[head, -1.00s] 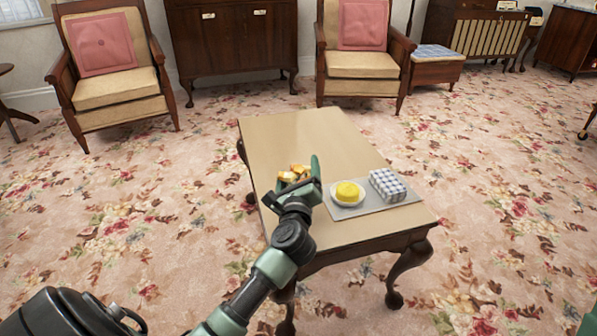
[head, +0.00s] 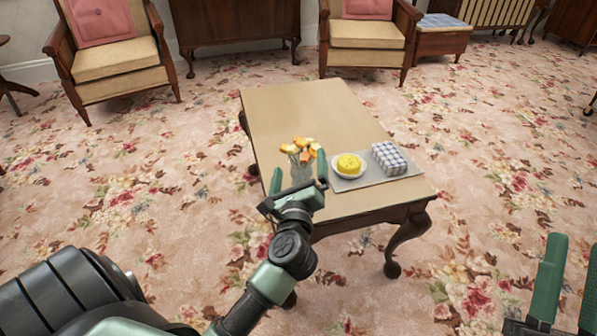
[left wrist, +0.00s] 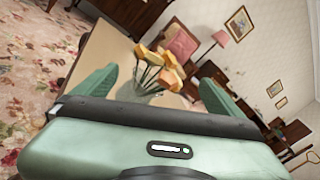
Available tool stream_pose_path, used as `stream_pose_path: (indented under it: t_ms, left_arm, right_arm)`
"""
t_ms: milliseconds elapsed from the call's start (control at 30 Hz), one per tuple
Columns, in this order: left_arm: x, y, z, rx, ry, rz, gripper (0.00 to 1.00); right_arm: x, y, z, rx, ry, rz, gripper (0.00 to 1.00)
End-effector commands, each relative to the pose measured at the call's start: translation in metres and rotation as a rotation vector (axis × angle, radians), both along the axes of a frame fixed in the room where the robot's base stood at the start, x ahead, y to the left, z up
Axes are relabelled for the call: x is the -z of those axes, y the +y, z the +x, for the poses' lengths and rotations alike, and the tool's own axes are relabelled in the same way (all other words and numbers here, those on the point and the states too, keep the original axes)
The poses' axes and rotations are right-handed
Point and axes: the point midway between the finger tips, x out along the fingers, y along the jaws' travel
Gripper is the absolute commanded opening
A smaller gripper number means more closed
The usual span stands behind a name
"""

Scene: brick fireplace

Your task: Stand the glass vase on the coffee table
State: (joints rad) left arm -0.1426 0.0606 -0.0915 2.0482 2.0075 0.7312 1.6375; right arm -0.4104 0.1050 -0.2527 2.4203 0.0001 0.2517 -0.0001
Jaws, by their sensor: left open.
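The clear glass vase (head: 301,173) holds several yellow-orange flowers. It appears upright on the near left part of the coffee table (head: 300,110); its base is hidden behind my left gripper. In the left wrist view the vase (left wrist: 138,93) shows beyond and between the spread fingers, its lower part hidden by the gripper body. My left gripper (head: 299,174) is open at the table's near edge, just in front of the vase. I cannot tell whether a finger touches it. My right gripper (head: 568,290) is open and empty over the carpet at the lower right.
The table's far part is bare.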

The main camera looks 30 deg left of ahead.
Motion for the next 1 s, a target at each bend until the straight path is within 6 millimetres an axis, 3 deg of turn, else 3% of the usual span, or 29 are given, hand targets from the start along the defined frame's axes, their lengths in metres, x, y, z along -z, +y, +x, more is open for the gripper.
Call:
stream_pose_path:
  t_ms: [233,367,533,700,800,967,1000]
  left_arm:
    - [-0.003,-0.013,-0.021,0.001,0.002,0.028,0.99]
    - [-0.033,-0.019,-0.03,-0.008,0.03,0.294,0.99]
    - [-0.109,-0.052,-0.055,-0.116,0.133,1.066,0.99]
    - [-0.165,-0.114,-0.087,-0.403,0.3,1.92,0.99]
    - [-0.18,-0.149,-0.102,-0.648,0.42,2.353,0.99]
    - [-0.187,-0.185,-0.117,-1.04,0.604,2.821,0.99]
    - [-0.187,-0.19,-0.119,1.1,-0.631,-2.849,0.99]
  right_arm:
    - [0.005,0.001,0.004,0.002,0.034,-0.011,0.36]
    - [0.006,0.001,0.005,0.002,0.038,-0.012,0.36]
    - [0.006,0.001,0.005,0.002,0.037,-0.011,0.36]
    - [0.006,0.001,0.005,0.003,0.037,-0.011,0.36]
    - [0.006,0.001,0.005,0.003,0.037,-0.011,0.36]
    - [0.006,0.0,0.005,0.003,0.037,-0.011,0.36]
    - [0.006,0.0,0.005,0.003,0.037,-0.011,0.36]
